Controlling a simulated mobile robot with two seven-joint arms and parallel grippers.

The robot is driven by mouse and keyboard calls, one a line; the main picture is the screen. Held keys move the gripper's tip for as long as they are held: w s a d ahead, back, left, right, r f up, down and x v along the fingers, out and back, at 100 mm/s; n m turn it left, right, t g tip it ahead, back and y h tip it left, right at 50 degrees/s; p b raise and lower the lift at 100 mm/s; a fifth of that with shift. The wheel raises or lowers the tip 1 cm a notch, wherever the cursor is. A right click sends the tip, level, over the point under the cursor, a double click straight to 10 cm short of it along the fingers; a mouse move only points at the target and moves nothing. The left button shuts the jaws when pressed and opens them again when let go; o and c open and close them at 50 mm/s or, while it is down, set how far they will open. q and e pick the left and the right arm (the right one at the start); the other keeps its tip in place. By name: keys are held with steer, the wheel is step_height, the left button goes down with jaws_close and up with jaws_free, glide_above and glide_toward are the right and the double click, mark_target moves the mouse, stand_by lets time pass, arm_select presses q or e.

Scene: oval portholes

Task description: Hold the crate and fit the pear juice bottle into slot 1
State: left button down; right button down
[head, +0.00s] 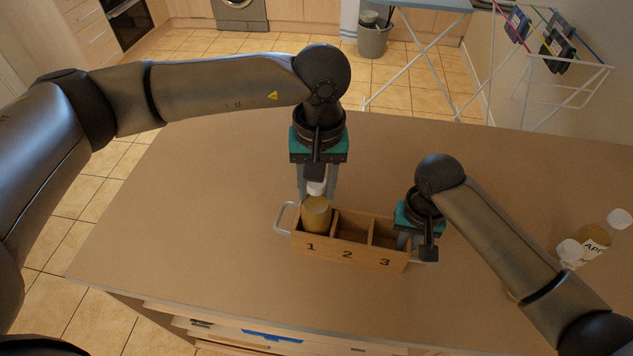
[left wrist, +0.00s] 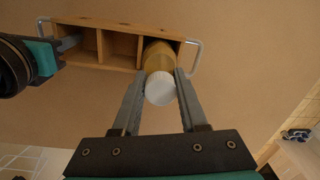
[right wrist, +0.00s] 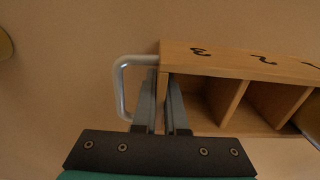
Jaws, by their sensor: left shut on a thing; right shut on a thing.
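The wooden crate (head: 350,254) stands on the table with slots marked 1, 2 and 3 on its front. The pear juice bottle (head: 316,214), yellowish with a white cap, is at slot 1; its lower part is hidden by the crate's front wall. My left gripper (head: 317,186) is above slot 1, shut on the bottle near its cap. The left wrist view shows the bottle (left wrist: 158,60) within the end slot. My right gripper (head: 408,240) is at the slot 3 end, shut on the crate's end wall beside the metal handle (right wrist: 122,88). Slots 2 and 3 are empty.
Two bottles with white caps (head: 594,236) are on the table at the right, one labelled as apple. The table (head: 200,200) is clear to the left of the crate. A drying rack (head: 560,70) stands beyond the far edge.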

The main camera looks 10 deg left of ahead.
arm_select(q)
steer(key=shift+f, duration=0.2)
steer(key=shift+c, duration=1.8)
jaws_free()
step_height(320, 180, up, 12)
steer(key=shift+d, duration=0.15)
arm_select(e)
steer(key=c, duration=0.9)
jaws_free()
